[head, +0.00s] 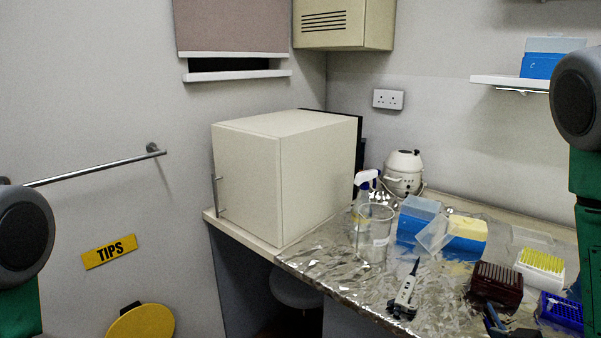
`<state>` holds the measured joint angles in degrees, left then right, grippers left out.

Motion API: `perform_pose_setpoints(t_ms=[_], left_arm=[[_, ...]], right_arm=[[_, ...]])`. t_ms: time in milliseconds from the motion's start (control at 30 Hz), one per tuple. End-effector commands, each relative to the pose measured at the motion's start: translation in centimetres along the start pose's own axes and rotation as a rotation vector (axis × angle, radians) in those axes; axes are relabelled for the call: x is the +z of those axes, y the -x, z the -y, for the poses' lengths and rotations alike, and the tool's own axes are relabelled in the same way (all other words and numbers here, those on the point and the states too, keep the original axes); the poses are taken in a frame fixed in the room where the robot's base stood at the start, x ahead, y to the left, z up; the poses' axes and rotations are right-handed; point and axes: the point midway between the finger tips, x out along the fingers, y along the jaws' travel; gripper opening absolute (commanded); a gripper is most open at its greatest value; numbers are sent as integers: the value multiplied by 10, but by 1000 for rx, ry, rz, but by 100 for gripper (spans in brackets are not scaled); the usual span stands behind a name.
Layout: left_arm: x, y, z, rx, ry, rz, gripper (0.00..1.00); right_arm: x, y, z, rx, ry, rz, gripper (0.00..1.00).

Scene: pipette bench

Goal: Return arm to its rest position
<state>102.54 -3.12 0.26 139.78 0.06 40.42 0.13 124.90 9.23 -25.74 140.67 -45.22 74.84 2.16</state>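My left arm (20,245) shows at the left edge as a green link with a dark grey round joint. My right arm (585,150) shows at the right edge, also green with a dark grey joint, raised beside the bench. A white and black pipette (405,292) lies on the foil-covered bench (340,285), apart from both arms.
The bench holds a beaker (374,235), blue tip boxes (415,218), a dark red rack (496,283), a yellow-topped rack (540,266) and a blue rack (561,311). A cream cabinet (280,180) stands left of them. A rail (95,168) and yellow bin lid (141,324) are at left.

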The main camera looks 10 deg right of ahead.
Motion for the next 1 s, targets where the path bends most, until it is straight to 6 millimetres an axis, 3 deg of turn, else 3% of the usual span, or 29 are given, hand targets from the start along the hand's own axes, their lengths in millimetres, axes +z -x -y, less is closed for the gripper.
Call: perform_pose_setpoints(t_ms=[33, 167, 267, 300, 400, 533, 600, 700, 1000], left_arm=[[1, -11, 0, 0, 0, 1, 88], [2, -30, 0, 0, 0, 2, 88], [4, -50, 0, 0, 0, 2, 88], [4, -59, -1, 0, 0, 2, 88], [5, -81, -1, 0, 0, 2, 88], [6, -99, -1, 0, 0, 2, 88], [7, -105, -1, 0, 0, 2, 88], [7, -108, -1, 0, 0, 2, 88], [7, -107, -1, 0, 0, 2, 88]], right_arm=[[21, -12, 5, 8, -9, 42, 98], [73, -37, 19, 42, -41, 171, 98], [129, -57, 38, 72, -78, 311, 98], [156, -64, 49, 84, -97, 380, 98], [222, -72, 78, 113, -148, 553, 98], [282, -68, 112, 139, -206, 729, 98], [303, -63, 125, 148, -230, 795, 98], [319, -58, 137, 156, -249, 851, 98], [322, -54, 140, 159, -257, 871, 98]])
